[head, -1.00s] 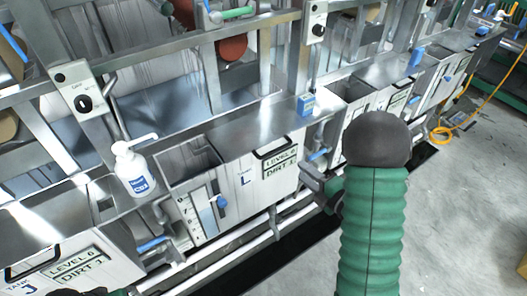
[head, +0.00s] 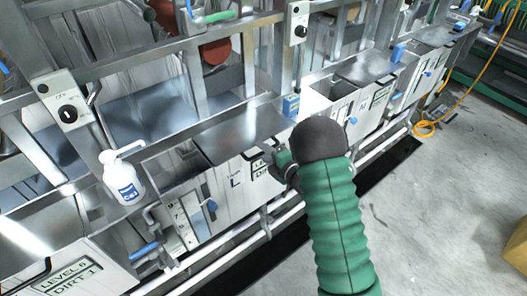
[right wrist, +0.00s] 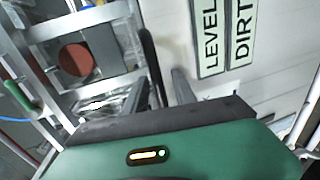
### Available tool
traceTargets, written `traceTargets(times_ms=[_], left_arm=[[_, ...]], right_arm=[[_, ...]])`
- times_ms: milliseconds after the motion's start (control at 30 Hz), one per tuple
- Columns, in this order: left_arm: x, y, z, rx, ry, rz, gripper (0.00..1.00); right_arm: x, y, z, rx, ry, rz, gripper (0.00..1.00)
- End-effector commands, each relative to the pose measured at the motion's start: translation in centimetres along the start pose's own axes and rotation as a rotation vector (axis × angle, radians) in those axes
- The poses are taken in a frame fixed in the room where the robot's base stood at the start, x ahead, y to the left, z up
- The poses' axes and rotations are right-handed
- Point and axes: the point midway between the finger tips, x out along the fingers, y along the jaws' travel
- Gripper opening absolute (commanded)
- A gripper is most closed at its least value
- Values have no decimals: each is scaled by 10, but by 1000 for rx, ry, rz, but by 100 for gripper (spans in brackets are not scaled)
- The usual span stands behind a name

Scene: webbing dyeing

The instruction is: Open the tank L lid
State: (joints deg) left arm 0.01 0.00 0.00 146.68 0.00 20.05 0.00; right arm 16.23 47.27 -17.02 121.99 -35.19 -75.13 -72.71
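Tank L (head: 236,182) is a pale steel tank in the middle of the head view, with an "L" and a partly covered level label on its front. Its flat steel lid (head: 235,132) lies level and closed on top. My right gripper (head: 278,160) is at the lid's front edge, partly hidden by my forearm. In the right wrist view the right gripper (right wrist: 162,80) is open, its two dark fingers apart. A black bar handle (right wrist: 150,58) runs between or just beyond the fingertips; contact cannot be told. My left gripper is not in view.
A white pump bottle (head: 123,180) stands left of tank L. A small blue box (head: 291,106) stands right of the lid. Steel rails and a switch box (head: 67,112) rise behind. White pipes (head: 225,240) run low in front.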

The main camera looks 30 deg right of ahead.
Motion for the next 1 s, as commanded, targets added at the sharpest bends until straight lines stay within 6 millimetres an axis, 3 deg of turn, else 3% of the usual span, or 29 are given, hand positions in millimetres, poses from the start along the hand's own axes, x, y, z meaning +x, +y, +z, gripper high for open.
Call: traceTargets(times_ms=[33, 233, 1000], left_arm=[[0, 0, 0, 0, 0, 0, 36], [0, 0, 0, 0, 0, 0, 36], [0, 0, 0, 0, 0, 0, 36]], right_arm=[[0, 0, 0, 0, 0, 0, 25], [0, 0, 0, 0, 0, -1, 0], [-1, -2, 1, 1, -3, -6, 0]])
